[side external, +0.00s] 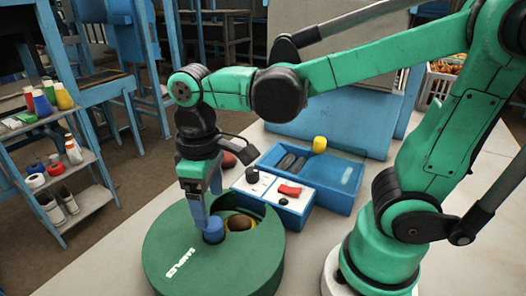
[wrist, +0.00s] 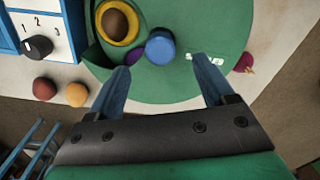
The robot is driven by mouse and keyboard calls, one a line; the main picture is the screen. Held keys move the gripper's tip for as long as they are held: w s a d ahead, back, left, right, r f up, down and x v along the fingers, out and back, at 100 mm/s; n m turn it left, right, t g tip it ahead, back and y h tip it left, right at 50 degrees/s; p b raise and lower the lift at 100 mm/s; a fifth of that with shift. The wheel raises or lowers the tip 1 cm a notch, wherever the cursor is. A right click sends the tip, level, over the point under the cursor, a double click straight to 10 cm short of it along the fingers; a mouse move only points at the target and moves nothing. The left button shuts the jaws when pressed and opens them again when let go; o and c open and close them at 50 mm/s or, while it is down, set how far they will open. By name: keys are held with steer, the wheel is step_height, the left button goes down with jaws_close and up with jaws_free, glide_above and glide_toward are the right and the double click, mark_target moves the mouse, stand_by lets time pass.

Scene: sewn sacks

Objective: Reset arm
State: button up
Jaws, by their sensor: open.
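My gripper (wrist: 163,83) is open, with its two blue fingers apart and nothing between them. In the side external view my gripper (side external: 205,222) points down over the green round container (side external: 162,235) lettered "SAMPLES". A blue round piece (wrist: 160,46) stands just beyond the fingertips in the wrist view; it also shows in the side external view (side external: 213,231), beside the fingers. I cannot tell whether they touch. A yellow ring with a brown round thing (wrist: 116,22) lies in the container's opening, with a purple piece (wrist: 133,58) beside it.
A control box (side external: 288,203) with a knob and red switch stands behind the container. Behind it is a blue tray (side external: 343,178) with a yellow piece (side external: 319,143) at its rim. Red (wrist: 44,89) and orange (wrist: 77,95) balls lie nearby. A shelf (side external: 92,200) stands left.

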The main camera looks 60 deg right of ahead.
steer(key=shift+d, duration=0.1)
steer(key=w+d+m+t, duration=0.1)
steer(key=d+m+t, duration=0.3)
steer(key=d+t, duration=0.2)
steer(key=shift+w+d+r+t, duration=0.15)
steer(key=shift+d+r+t, duration=0.2)
steer(key=shift+t, duration=0.25)
